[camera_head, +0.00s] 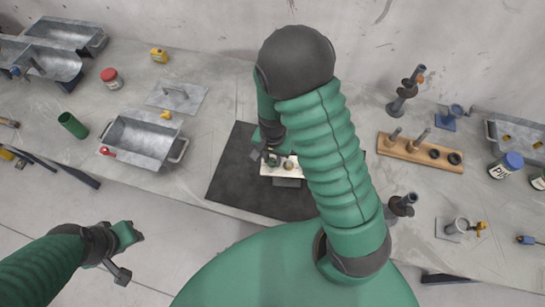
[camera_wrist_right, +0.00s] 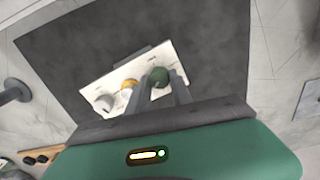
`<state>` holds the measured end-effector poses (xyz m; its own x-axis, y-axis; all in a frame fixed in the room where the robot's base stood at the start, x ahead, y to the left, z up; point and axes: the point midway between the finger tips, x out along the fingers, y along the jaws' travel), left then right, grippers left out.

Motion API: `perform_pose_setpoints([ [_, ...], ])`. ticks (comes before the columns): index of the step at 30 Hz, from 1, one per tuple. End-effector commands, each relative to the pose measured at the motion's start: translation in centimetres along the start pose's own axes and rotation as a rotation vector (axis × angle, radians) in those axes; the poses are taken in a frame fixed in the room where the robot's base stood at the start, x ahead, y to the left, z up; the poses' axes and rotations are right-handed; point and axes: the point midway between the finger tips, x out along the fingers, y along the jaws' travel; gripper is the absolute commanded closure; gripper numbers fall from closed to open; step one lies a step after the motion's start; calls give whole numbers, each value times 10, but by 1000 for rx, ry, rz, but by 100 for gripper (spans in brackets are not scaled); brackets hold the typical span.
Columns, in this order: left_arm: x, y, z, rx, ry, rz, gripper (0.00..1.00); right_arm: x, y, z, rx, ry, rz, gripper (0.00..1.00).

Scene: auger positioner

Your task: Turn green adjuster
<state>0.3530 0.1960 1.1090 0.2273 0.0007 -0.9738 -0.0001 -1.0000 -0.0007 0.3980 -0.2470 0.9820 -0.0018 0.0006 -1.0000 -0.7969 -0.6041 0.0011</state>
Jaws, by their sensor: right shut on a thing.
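The green adjuster (camera_wrist_right: 159,76) is a round dark green knob at the right end of a white panel (camera_wrist_right: 105,78). In the right wrist view my right gripper (camera_wrist_right: 162,84) has its two fingers on either side of the green knob and is shut on it. The panel also carries a yellow-orange knob and a pale knob. In the head view the panel (camera_head: 268,171) lies on a dark mat, and my right gripper (camera_head: 272,158) is at its left end, with the green knob mostly hidden. My left gripper (camera_head: 124,262) is apart, low at the left; its jaws are unclear.
The black mat (camera_head: 226,184) lies on a grey table. A metal tray (camera_head: 141,143), a green cup (camera_head: 73,125) and a red-lidded jar (camera_head: 112,78) stand left. A wooden rack (camera_head: 402,150) and a blue-lidded jar (camera_head: 506,165) stand right. A wall closes the back.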

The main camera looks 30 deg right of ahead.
Motion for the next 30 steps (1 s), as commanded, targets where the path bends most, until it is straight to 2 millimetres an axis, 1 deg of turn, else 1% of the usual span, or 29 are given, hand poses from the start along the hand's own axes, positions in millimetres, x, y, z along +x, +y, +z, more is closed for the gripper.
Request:
perform_pose_setpoints([
  [9, 0, 0, 0, 0, 0, 0, 64, -1, 0, 0, -58, 1, -2, 100],
  [30, 0, 0, 0, 0, 0, 0, 64, -1, 0, 0, -56, 1, -1, 100],
])
